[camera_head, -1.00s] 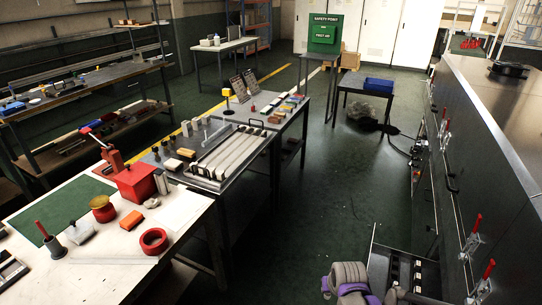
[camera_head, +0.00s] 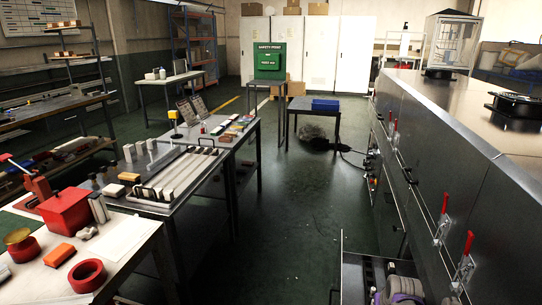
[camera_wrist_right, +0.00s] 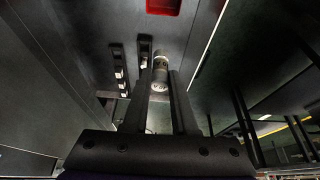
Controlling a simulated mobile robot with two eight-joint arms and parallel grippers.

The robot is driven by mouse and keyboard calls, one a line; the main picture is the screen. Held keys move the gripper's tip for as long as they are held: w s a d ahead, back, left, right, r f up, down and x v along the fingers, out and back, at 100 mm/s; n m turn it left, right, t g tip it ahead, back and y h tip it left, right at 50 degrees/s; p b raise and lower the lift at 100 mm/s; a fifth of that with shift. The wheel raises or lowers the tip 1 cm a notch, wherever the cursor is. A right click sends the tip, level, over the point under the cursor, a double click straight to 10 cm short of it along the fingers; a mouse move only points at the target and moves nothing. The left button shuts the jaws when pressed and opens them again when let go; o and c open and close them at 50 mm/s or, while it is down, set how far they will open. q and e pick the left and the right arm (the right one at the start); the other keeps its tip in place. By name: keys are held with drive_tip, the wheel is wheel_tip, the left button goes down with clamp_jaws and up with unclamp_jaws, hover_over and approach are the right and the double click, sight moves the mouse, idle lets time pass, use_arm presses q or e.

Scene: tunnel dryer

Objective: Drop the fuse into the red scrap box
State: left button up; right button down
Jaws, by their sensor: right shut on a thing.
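The fuse (camera_wrist_right: 160,74), a pale cylinder with a metal end, is between the fingers of my right gripper (camera_wrist_right: 161,84) in the right wrist view. The gripper is shut on it. A red box-like recess (camera_wrist_right: 163,5) is cut off by the top edge of that view, beyond the fuse; only part of it shows. In the head view my right arm is at the bottom right, over the open dark compartment (camera_head: 352,272), and its fingers do not show. A red box (camera_head: 65,212) stands on the near left table; I cannot tell whether it is the scrap box. My left gripper is not in view.
A row of fuse holders (camera_wrist_right: 121,72) lies left of the fuse in the right wrist view. In the head view, the dryer's side with red-handled clamps (camera_head: 466,250) stands close on the right. The green floor (camera_head: 285,220) between the dryer and the tables is clear.

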wheel_tip(320, 180, down, 5)
drive_tip(key=b, duration=0.2)
drive_tip(key=shift+b, duration=0.4)
drive_tip(key=c, duration=0.6)
unclamp_jaws()
drive_tip(key=p+v, duration=0.2)
drive_tip(key=v, duration=0.9)
drive_tip(key=shift+p, duration=0.4)
drive_tip(key=shift+s, duration=0.1)
